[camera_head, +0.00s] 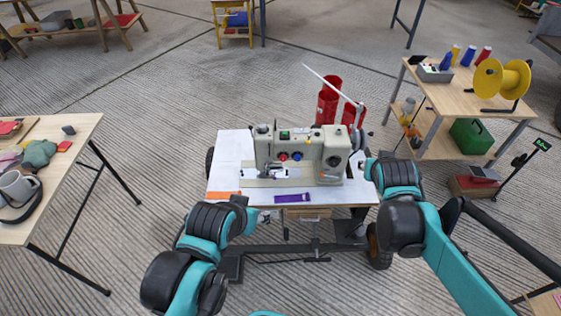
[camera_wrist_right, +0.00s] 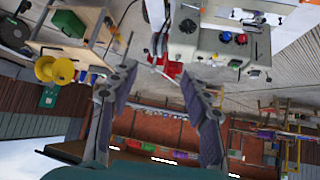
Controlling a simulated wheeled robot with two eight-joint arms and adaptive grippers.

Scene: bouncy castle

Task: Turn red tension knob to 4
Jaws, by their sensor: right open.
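A beige sewing machine (camera_head: 310,150) stands on a white-topped table (camera_head: 228,160). The red tension knob (camera_head: 283,156) is on its front, beside a blue knob (camera_head: 297,156). In the right wrist view, which is turned over, the red knob (camera_wrist_right: 225,37) and blue knob (camera_wrist_right: 241,39) show at the upper right. My right gripper (camera_wrist_right: 157,72) is open and empty, apart from the knobs. In the head view my right arm ends at the table's right edge. My left gripper (camera_head: 244,203) is near the table's front left corner; its fingers are too small to read. The knob's numbers are not legible.
A purple item (camera_head: 292,198) and an orange patch (camera_head: 224,195) lie at the table's front. Red cylinders (camera_head: 328,100) stand behind the machine. A shelf with a yellow spool (camera_head: 501,78) is at the right, a cluttered table (camera_head: 75,130) at the left.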

